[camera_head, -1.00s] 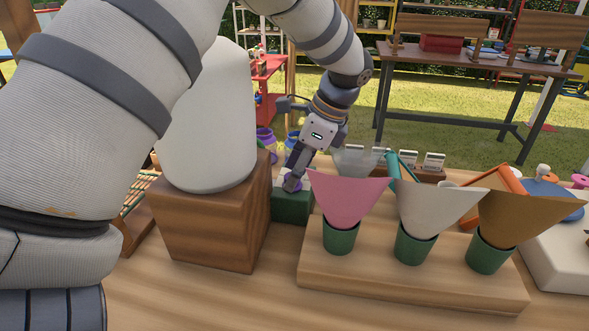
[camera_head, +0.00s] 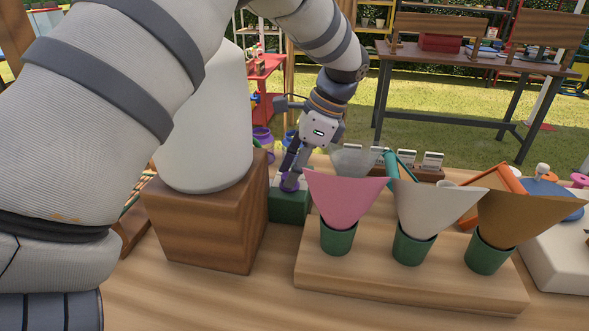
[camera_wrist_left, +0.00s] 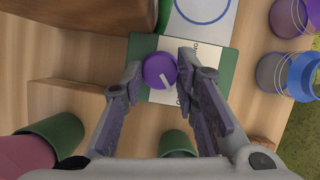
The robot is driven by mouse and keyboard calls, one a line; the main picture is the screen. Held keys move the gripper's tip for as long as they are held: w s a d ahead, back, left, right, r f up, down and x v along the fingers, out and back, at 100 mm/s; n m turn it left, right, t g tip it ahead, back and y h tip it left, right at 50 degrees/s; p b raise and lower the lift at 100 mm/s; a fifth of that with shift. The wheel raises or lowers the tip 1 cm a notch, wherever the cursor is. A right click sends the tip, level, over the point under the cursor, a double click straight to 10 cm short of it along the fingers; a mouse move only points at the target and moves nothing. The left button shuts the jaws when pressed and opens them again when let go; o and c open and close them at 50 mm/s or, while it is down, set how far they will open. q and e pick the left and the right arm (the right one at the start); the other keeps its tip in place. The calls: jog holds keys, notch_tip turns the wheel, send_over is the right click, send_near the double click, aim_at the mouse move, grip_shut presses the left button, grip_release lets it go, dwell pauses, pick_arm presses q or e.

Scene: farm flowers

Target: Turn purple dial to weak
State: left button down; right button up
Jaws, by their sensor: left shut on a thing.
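The purple dial (camera_head: 289,182) sits on a small green box (camera_head: 290,206) beyond the wooden block. In the left wrist view the dial (camera_wrist_left: 160,70) is round with a white pointer mark aimed to the lower right. It sits on a white label with printed words, partly covered; I cannot read a setting. My left gripper (camera_head: 291,170) reaches down onto the dial from above. In the left wrist view my left gripper (camera_wrist_left: 159,78) has one finger on each side of the dial and is shut on it. My right gripper is not in view.
A wooden block (camera_head: 205,225) bearing a white cylinder (camera_head: 208,125) stands left of the green box. A wooden stand (camera_head: 375,275) with pink, white and brown paper cones in green cups is close on the right.

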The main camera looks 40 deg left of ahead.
pick_arm(q)
jog(key=n+h, duration=0.1)
jog(key=n, duration=0.1)
jog(key=n+g+b, duration=0.1)
jog(key=n, duration=0.2)
jog(key=shift+w+a+h, duration=0.15)
jog(key=shift+h, duration=0.25)
jog(key=shift+a+n+g+h, duration=0.15)
jog(key=shift+n+h, duration=0.25)
jog(key=shift+n, duration=0.75)
jog(key=shift+n+g+h, duration=0.15)
jog(key=shift+n+h, duration=0.25)
jog(key=shift+n, duration=0.75)
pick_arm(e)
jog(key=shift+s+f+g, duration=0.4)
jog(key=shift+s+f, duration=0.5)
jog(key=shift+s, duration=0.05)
pick_arm(q)
jog(key=c, duration=1.3)
grip_release()
jog(key=v, duration=0.7)
jog(key=shift+w+r, duration=0.1)
jog(key=shift+r, duration=0.15)
